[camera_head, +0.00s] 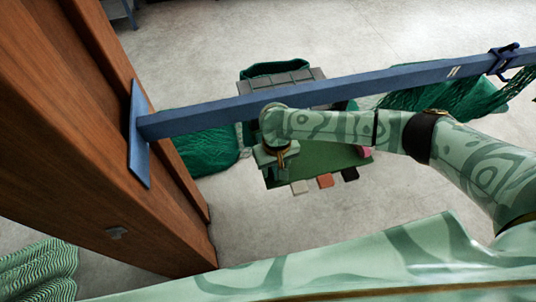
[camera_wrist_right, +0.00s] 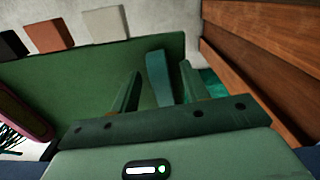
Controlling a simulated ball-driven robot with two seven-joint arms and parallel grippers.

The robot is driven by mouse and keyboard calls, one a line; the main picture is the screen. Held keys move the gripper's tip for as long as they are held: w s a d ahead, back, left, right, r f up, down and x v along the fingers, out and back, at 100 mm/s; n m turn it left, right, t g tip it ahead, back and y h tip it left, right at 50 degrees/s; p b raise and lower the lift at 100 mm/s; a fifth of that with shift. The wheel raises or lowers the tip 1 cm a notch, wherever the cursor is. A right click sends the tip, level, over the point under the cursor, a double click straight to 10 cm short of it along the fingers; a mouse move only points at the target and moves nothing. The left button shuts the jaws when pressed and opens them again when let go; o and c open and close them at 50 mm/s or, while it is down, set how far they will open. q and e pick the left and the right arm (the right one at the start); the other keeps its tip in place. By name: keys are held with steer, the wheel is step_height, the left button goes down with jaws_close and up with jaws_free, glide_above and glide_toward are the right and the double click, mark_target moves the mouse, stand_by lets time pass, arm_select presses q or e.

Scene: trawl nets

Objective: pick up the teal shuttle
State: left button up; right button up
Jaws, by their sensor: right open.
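The teal shuttle (camera_wrist_right: 158,78) shows in the right wrist view as a flat, narrow teal piece on the green board (camera_wrist_right: 75,80). My right gripper (camera_wrist_right: 161,72) is open, with one finger on each side of the shuttle and gaps visible between. The shuttle's near end is hidden behind my gripper body. In the head view my right gripper (camera_head: 278,166) is over the left part of the green board (camera_head: 325,160), and I cannot make out the shuttle there. My left gripper is not in view.
A blue bar (camera_head: 230,106) runs from a wooden post (camera_head: 85,120) across above my right forearm. White (camera_head: 300,187), orange (camera_head: 325,181) and black (camera_head: 349,174) blocks line the board's near edge. A pink item (camera_head: 364,152) is at its right. Green nets (camera_head: 210,152) hang or lie around.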

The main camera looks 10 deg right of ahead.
steer(key=shift+c, duration=0.3)
jaws_close()
steer(key=shift+r, duration=0.15)
